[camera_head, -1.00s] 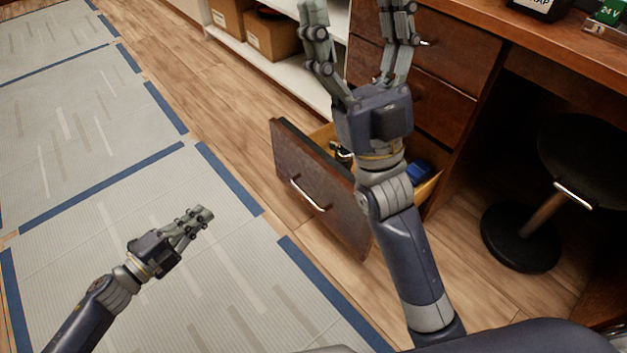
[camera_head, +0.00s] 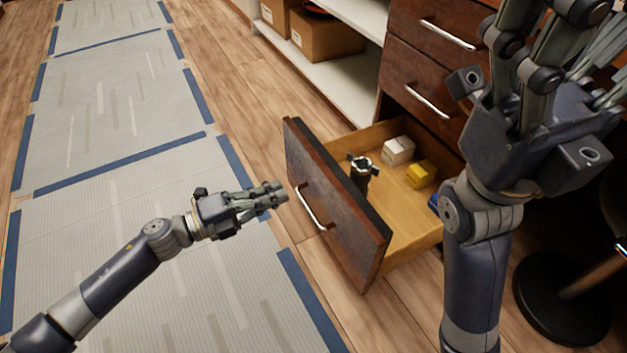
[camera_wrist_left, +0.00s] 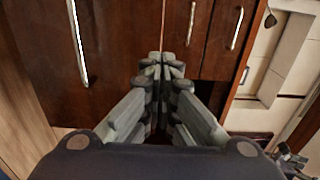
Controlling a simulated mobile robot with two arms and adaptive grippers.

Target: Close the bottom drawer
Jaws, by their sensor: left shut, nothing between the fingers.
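The bottom drawer (camera_head: 318,203) has a dark brown front with a silver bar handle and a light wooden inside. It is pulled well out of the cabinet. My left gripper (camera_head: 281,192) is shut and empty, just left of the drawer front in the head view, with a small gap seeming to remain. In the left wrist view its closed fingers (camera_wrist_left: 161,64) point toward brown drawer fronts; whether they touch is unclear. My right gripper (camera_head: 565,50) is large at the upper right, fingers spread and partly cut off, hiding the cabinet's right part.
The drawer holds a dark cylinder (camera_head: 360,173), a white block (camera_head: 398,150), a yellow block (camera_head: 421,174) and a partly hidden blue item. Closed upper drawers (camera_head: 425,90) are above. A black stool base (camera_head: 565,300) stands right. Open floor and grey mats (camera_head: 120,110) lie left.

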